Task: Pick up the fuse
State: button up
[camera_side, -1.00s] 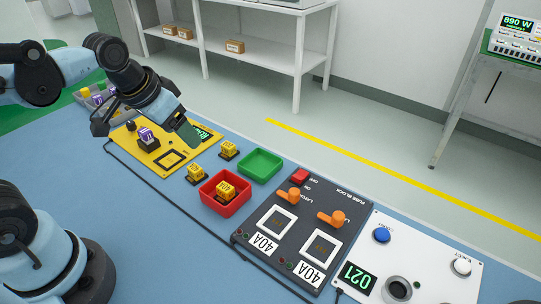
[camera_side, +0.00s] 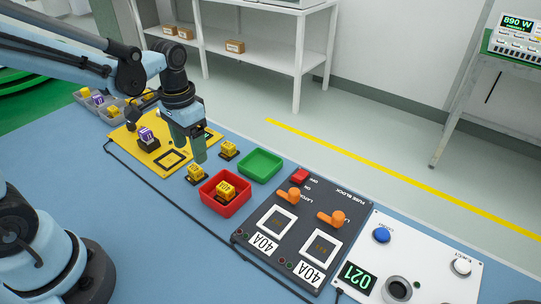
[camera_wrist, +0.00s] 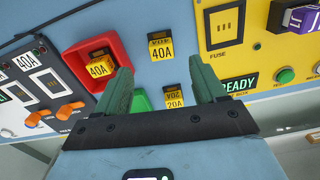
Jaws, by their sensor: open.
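My gripper (camera_side: 189,147) points down with its two green fingers apart, above the table near the yellow panel; it also shows in the wrist view (camera_wrist: 163,82). Nothing is between the fingers. A yellow fuse marked 20A (camera_wrist: 174,97) lies below, beyond the finger gap; it shows in the side view (camera_side: 228,150) right of the fingers. A yellow fuse marked 40A (camera_wrist: 160,48) stands on the table, nearer in the side view (camera_side: 195,174). Another 40A fuse (camera_wrist: 100,67) sits in the red tray (camera_wrist: 75,57). A purple fuse (camera_side: 146,134) is on the yellow panel.
The yellow panel (camera_side: 128,154) has an empty square marked FUSE and a READY display (camera_wrist: 239,85). An empty green tray (camera_side: 261,165) lies beside the red one. A dark fuse block (camera_side: 262,244) with orange levers and a white panel (camera_side: 430,265) stand at right.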

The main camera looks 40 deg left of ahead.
aim_at(194, 168)
jog(key=shift+a+f, duration=0.1)
jog(key=shift+f, duration=3.6)
jog(key=c, duration=1.1)
jog(key=shift+r, duration=0.15)
